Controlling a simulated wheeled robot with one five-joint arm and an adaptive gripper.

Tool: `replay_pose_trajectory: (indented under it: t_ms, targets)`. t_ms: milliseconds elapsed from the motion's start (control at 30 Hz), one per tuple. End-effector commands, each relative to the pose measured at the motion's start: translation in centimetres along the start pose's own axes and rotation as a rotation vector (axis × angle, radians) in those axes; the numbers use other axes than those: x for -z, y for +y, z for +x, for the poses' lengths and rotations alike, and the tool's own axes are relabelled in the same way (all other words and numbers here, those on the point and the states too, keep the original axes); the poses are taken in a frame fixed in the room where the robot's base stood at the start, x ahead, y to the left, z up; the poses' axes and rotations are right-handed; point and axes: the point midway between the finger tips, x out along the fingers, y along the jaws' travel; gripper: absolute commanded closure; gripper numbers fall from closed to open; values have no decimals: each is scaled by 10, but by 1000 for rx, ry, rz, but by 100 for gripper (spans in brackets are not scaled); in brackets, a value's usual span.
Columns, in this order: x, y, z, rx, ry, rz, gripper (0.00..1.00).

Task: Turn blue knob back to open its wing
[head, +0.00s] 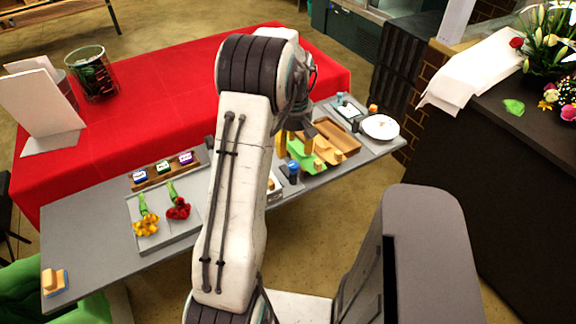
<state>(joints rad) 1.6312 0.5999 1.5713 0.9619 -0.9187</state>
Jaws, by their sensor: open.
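A small blue-topped piece, which looks like the blue knob (293,165), stands on a dark block at the front edge of the grey table (95,220), right of my arm. A green panel (306,158) with yellow blocks on it lies just behind and to the right; I cannot tell whether it is the knob's wing. My gripper (296,148) points down with its yellow fingers apart, above and slightly behind the knob. It appears empty, and I cannot tell its height or any contact. My arm hides part of the table to the left.
A wooden tray (339,134) and white plate (380,127) are to the right. A grey tray (187,236) with yellow (146,226) and red flowers (178,208) and a block rack (150,183) are left. A red-covered table (150,115) stands behind; a dark counter (510,190) is far right.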

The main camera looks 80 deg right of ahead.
Motion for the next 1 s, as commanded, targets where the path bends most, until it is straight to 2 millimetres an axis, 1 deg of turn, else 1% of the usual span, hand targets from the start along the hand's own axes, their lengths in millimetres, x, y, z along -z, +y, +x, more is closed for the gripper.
replay_pose_trajectory:
  t_ms: [300, 467, 800, 1000]
  targets:
    - [-1, -2, 0, 7, -4, -215, 45]
    - [-2, -2, 6, 10, -5, -266, 45]
    - [-2, -3, 46, 11, -6, -270, 45]
    - [-2, -3, 65, 10, -6, -269, 45]
